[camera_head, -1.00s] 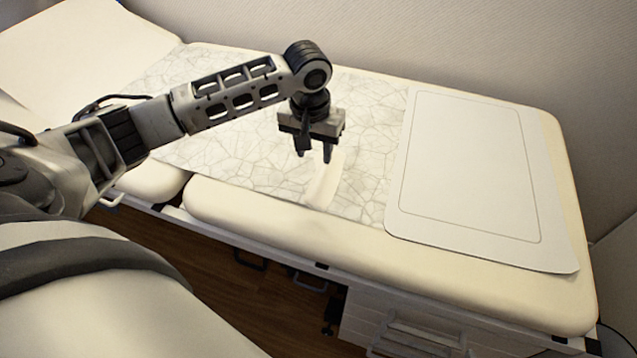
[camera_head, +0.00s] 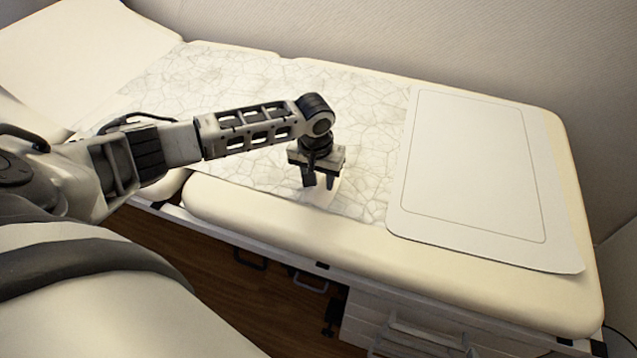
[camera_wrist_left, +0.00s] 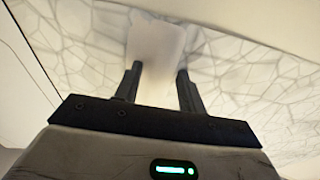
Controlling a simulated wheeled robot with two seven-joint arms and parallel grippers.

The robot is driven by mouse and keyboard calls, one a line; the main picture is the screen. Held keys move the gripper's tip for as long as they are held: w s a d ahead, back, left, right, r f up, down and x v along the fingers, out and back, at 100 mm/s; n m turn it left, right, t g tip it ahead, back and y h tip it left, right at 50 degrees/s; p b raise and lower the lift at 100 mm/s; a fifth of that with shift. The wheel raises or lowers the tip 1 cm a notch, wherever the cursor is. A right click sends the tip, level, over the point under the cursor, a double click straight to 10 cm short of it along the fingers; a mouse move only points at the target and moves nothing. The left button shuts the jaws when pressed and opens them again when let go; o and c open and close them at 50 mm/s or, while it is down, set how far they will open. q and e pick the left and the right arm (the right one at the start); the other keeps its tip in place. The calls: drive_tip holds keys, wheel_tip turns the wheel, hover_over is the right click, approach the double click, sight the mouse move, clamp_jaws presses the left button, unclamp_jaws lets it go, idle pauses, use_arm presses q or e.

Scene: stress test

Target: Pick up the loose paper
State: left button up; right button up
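A small pale paper strip (camera_head: 322,197) lies on the crackle-patterned sheet of the padded couch, near its front edge. In the head view my left gripper mostly covers it. In the left wrist view the paper (camera_wrist_left: 156,45) shows as a plain white piece beyond and between the two fingers. My left gripper (camera_head: 319,184) points down right over the paper, with its fingers apart. In the left wrist view the left gripper (camera_wrist_left: 158,72) is open with a clear gap. I cannot tell whether the fingertips touch the paper. My right gripper is not in view.
The patterned sheet (camera_head: 230,75) covers the middle of the cream couch (camera_head: 270,215). A large white mat with a thin outline (camera_head: 465,165) lies to the right. A wall stands behind. Drawers and handles (camera_head: 420,335) are below the front edge.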

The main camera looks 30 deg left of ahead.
use_arm(q)
drive_tip(key=shift+c, duration=0.3)
clamp_jaws()
drive_tip(key=shift+r, duration=0.15)
